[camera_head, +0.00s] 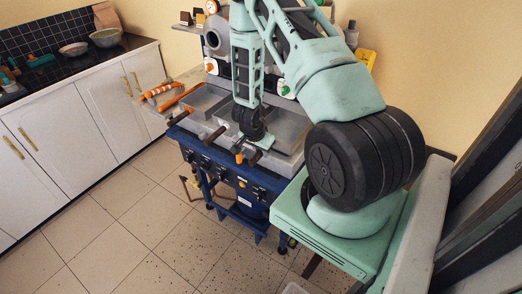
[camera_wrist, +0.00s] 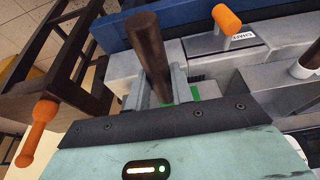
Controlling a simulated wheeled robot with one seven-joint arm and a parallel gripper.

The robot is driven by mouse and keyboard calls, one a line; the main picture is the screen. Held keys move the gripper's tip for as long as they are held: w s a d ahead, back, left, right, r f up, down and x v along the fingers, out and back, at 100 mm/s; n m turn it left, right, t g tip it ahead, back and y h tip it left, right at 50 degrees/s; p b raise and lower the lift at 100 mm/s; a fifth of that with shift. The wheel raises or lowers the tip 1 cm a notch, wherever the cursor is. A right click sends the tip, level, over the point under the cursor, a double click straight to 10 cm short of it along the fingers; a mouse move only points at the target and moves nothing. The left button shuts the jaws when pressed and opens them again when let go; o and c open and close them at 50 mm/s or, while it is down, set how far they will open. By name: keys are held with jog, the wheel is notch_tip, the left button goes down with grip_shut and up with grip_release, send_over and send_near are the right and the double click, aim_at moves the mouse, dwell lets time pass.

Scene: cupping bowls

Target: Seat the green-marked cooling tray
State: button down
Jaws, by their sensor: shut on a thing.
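In the wrist view, my gripper (camera_wrist: 160,88) has its grey fingers on either side of a dark brown handle (camera_wrist: 149,45), shut on it. Green marking (camera_wrist: 192,92) shows beside the fingers, next to a pale grey metal part, the cooling tray. Most of the tray is hidden behind my gripper's body, so I cannot tell how it sits. In the head view, my gripper (camera_head: 252,128) is low over the front right part of the grey metal bench top (camera_head: 283,165). A light green patch (camera_head: 265,141) shows beside it.
The blue bench front (camera_head: 235,180) carries knobs. Other brown handles (camera_head: 213,135) stick out at its front edge. An orange knob (camera_wrist: 227,18) stands by a white label in the wrist view. Orange-handled tools (camera_head: 160,91) lie at the left end. Tiled floor is clear at left.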

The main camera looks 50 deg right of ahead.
jog(key=shift+f+b, duration=0.4)
jog(key=shift+f, duration=0.15)
jog(key=c, duration=0.8)
grip_release()
jog(key=shift+r, duration=0.15)
jog(key=shift+p+v, duration=2.5)
jog(key=shift+v, duration=0.4)
jog(key=shift+r, duration=0.1)
jog(key=p+v, duration=0.5)
jog(key=v, duration=0.2)
jog(key=shift+p, duration=0.35)
